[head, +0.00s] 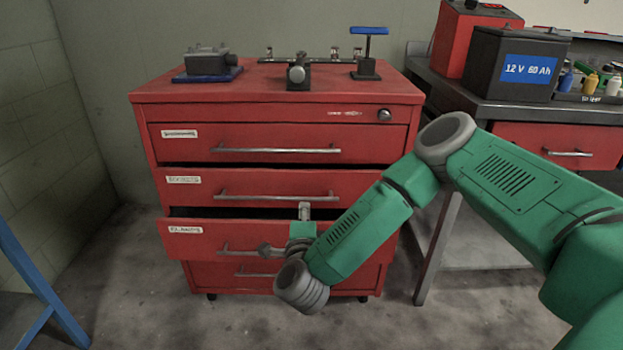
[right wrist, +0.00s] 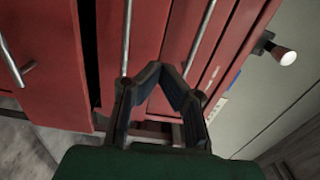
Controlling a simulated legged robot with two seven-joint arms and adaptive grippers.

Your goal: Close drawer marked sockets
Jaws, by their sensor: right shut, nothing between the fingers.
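A red drawer cabinet (head: 280,82) stands in the middle of the head view, its drawers marked with small white labels. The second drawer's label (head: 183,180) is blurred but may read sockets; this drawer (head: 240,186) stands slightly out, with a dark gap above it. The third drawer (head: 205,236) sticks out further, also with a dark gap above it. My left gripper is out of view.
The top drawer (head: 230,142) looks shut. A workbench (head: 500,108) with a black battery (head: 510,65) stands at the right. A blue frame (head: 40,285) is at the left; the floor in front is clear.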

